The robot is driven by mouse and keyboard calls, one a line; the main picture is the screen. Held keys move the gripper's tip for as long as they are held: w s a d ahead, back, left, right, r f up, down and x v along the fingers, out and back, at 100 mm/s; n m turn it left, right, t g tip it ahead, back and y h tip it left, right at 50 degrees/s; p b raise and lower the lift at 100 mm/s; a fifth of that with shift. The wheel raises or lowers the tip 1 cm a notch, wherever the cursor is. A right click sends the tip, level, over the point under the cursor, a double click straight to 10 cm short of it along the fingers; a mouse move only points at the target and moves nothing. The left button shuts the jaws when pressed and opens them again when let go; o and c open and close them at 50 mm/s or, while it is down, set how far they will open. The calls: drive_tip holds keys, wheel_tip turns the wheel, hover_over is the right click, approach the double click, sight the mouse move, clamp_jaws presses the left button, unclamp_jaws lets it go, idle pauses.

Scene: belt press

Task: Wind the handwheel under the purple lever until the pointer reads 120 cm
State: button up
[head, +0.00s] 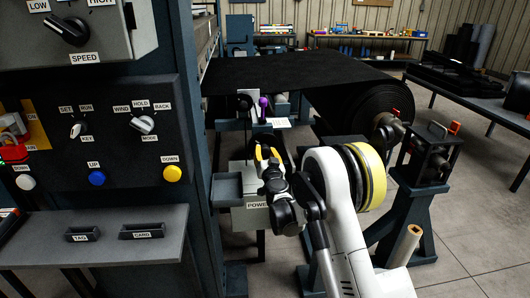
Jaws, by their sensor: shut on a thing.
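The purple lever (264,103) stands upright at the middle of the head view, below the edge of the black belt. Under it, a dark handwheel (263,139) is partly hidden behind my gripper (266,153). My gripper has yellow fingertips and is shut on the handwheel, as far as the small view shows. A small pale plate (277,122) sits just right of the lever's base. No pointer or cm reading can be made out at this size.
A control panel (100,130) with knobs and coloured buttons fills the left. A grey box marked POWER (255,205) stands below my gripper. A big black belt roll (372,105) lies behind my arm on the right. Open floor (470,235) shows at right.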

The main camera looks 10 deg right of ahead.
idle(0.3)
drive_tip(key=o, duration=1.2)
drive_tip(key=s, duration=1.2)
drive_tip(key=shift+d, duration=0.15)
